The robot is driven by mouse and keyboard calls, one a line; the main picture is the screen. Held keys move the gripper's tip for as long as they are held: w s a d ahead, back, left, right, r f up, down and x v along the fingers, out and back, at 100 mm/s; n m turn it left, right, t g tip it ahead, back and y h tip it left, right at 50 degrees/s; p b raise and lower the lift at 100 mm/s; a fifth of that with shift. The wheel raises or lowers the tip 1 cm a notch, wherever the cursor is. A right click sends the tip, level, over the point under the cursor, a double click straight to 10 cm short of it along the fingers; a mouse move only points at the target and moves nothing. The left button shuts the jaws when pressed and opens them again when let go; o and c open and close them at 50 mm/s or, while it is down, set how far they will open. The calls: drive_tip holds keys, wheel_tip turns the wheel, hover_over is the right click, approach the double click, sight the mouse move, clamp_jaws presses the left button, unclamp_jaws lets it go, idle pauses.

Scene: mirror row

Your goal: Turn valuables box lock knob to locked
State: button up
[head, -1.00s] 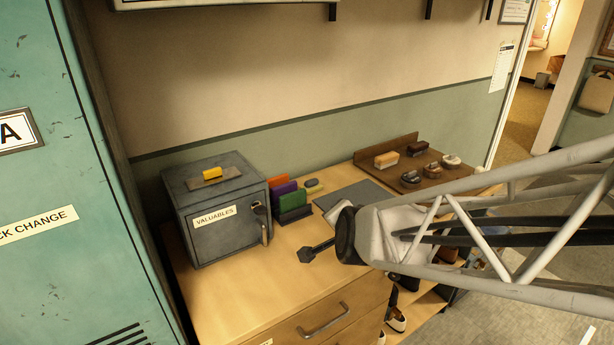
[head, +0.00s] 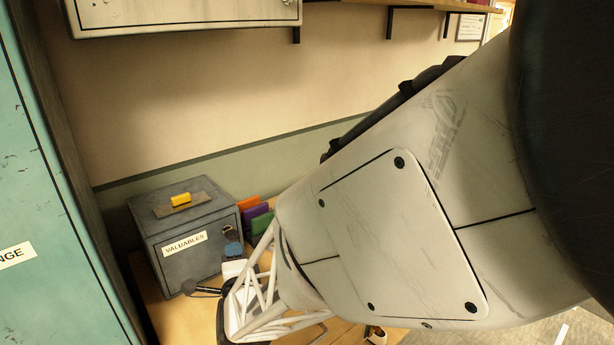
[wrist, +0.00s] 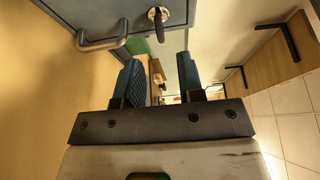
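The valuables box (head: 163,262) is a dark grey metal box with a "VALUABLES" label, standing on the wooden cabinet at the left. Its lock knob (head: 228,231) is small and sits high on the front's right side. In the wrist view the knob (wrist: 158,14) shows as a round metal plate with a dark bar, beside a curved metal handle (wrist: 104,41). My gripper (wrist: 160,72) is open and empty, its two blue fingers apart. The knob lies ahead of the fingertips, with no contact visible. In the head view my gripper (head: 233,249) is just below the knob.
A yellow block (head: 181,200) lies on top of the box. Orange, purple and green upright pieces (head: 257,222) stand right of it. A teal locker (head: 40,200) is close on the left. My arm hides most of the cabinet top. A wall cupboard (head: 185,15) hangs above.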

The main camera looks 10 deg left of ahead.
sight(232, 239)
drive_tip(key=shift+w+a, duration=0.1)
idle(0.4)
drive_tip(key=shift+x, duration=3.75)
clamp_jaws()
